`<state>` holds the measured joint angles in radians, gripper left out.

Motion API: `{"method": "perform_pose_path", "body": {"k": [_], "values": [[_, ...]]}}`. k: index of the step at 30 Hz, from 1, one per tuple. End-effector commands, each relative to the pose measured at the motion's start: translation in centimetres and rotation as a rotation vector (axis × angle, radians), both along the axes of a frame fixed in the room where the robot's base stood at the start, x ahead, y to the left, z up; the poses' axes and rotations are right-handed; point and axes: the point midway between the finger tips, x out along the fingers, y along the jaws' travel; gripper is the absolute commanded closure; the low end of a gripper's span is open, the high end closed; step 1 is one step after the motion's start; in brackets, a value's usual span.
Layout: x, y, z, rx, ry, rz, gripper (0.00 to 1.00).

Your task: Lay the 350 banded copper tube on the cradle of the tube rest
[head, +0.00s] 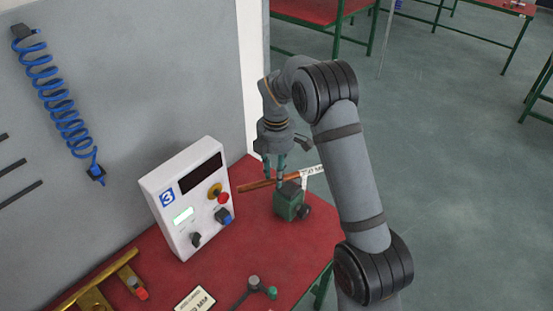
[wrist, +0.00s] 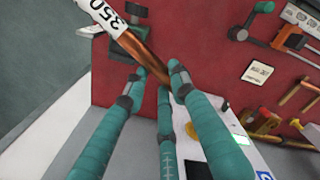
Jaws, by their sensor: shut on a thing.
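My gripper (head: 273,177) is shut on the copper tube (head: 254,184), above the red table. The tube's white band marked 350 (wrist: 105,15) shows in the wrist view at its far end; the teal fingers close around the bare copper (wrist: 150,60) near its other end. A green block with a black top and side knob (head: 290,206), apparently the tube rest, stands on the table just beneath the tube. The tube crosses over it. I cannot tell whether they touch, as my fingers and the tube hide its top.
A white control box (head: 188,198) with buttons stands close left of my gripper. Brass parts (head: 98,292) lie at left. The table's right edge is close to the green block.

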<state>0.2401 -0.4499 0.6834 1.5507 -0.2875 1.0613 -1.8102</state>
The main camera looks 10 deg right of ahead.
Motion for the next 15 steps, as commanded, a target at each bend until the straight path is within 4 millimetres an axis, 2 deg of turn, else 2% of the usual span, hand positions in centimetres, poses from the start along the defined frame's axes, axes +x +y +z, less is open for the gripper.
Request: {"method": "perform_pose_path", "body": {"k": [3, 6, 10, 15], "values": [[1.8, -0.2, -0.6, 0.000, 0.004, 0.234, 0.91], [2.8, -0.4, -1.4, 0.001, 0.002, 0.382, 0.91], [3.5, -0.5, -2.1, 0.002, 0.001, 0.491, 0.91], [3.7, -0.6, -2.4, 0.001, 0.000, 0.527, 0.91]]}}
